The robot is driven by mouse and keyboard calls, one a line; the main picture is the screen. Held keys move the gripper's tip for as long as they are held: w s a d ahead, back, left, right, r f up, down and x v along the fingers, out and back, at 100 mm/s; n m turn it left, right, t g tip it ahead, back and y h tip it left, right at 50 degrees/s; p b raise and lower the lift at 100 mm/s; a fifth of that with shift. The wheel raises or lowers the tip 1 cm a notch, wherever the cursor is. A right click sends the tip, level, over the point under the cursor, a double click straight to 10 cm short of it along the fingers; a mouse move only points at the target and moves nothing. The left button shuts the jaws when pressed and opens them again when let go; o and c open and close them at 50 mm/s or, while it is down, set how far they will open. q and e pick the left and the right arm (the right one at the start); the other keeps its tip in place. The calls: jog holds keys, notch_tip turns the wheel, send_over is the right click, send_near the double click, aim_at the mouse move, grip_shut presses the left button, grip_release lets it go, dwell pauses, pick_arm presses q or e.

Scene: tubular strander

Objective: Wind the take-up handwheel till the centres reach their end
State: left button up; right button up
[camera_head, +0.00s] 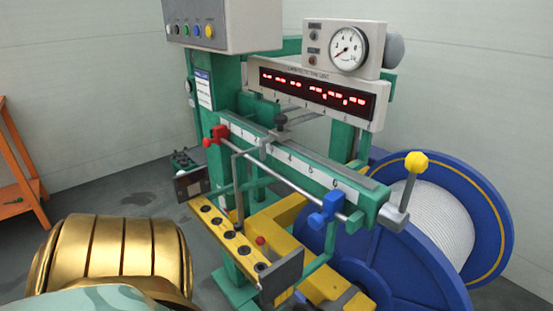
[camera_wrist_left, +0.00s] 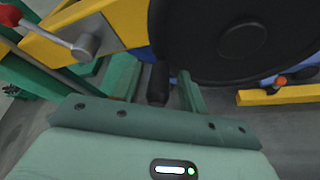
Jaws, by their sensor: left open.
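In the left wrist view a large black disc with a round hub, which looks like the take-up handwheel (camera_wrist_left: 215,60), fills the upper middle. A short black cylindrical grip (camera_wrist_left: 158,84) stands at its lower left. My left gripper (camera_wrist_left: 160,98) is open, its body at the bottom of that view, with the grip just ahead of it. I cannot tell whether they touch. In the head view the blue take-up reel (camera_head: 487,229), wound with pale wire (camera_head: 445,225), stands at the right. The centres are not clearly visible. My right gripper is not in view.
The green machine frame (camera_head: 372,200) carries a scale, a rod with a red clamp (camera_head: 216,134) and blue clamp (camera_head: 328,207), and a yellow-knobbed lever (camera_head: 407,185). A yellow perforated bar (camera_head: 228,238) lies in front. An orange stand (camera_head: 20,170) is at far left.

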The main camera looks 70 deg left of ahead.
pick_arm(q)
jog(key=p+v, duration=0.5)
jog(key=v, duration=1.1)
jog(key=shift+p, duration=0.3)
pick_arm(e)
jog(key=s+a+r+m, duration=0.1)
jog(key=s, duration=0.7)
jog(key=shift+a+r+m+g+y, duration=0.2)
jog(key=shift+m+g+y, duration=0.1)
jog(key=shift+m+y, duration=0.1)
pick_arm(q)
jog(key=shift+d, duration=0.1)
